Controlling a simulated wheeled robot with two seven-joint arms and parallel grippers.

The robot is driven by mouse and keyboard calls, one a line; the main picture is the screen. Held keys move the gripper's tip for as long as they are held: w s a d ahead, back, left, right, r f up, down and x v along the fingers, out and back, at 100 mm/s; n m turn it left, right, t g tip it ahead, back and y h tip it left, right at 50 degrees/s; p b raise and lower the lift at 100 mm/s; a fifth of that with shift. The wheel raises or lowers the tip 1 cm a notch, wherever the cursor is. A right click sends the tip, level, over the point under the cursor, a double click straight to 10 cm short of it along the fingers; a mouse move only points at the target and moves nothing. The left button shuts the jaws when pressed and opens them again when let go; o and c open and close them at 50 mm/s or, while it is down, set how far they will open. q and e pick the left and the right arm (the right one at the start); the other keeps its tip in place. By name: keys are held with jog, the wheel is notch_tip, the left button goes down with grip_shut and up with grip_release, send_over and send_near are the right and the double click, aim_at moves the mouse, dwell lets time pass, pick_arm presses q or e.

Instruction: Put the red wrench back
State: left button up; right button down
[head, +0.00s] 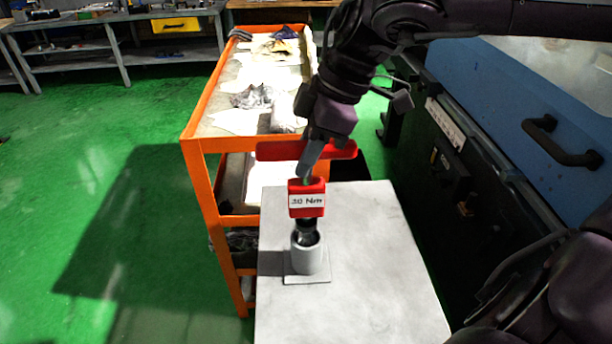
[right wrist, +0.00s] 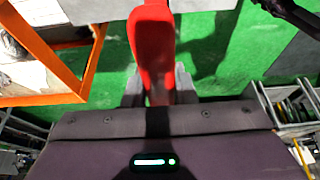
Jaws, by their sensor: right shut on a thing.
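The red wrench (head: 307,197) stands upright, with a red crossbar handle on top and a red block labelled "30 Nm" below it. Its dark lower end is at the mouth of a grey cylindrical holder (head: 307,260); I cannot tell how deep it sits. The holder stands on a square base on a pale grey table top (head: 365,290). My right gripper (head: 315,152) is shut on the red handle from above. In the right wrist view, the red handle (right wrist: 153,45) runs between the two grey fingers of the right gripper (right wrist: 159,90). My left gripper is not in view.
An orange cart (head: 205,185) with cloths and papers stands directly behind and left of the table. A dark and blue machine (head: 480,170) with a black handle borders the right side. Workbenches (head: 120,40) stand at the back left. Green floor is clear at left.

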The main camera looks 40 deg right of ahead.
aim_at(307, 180)
jog(key=shift+f, duration=2.7)
jog(key=c, duration=1.2)
grip_release()
jog(key=shift+f, duration=0.1)
jog(key=shift+r+p, duration=0.3)
jog(key=b+v, duration=0.1)
jog(key=v, duration=1)
jog(key=shift+s+d+r, duration=0.15)
jog(key=shift+s+r, duration=0.05)
jog(key=shift+r, duration=0.15)
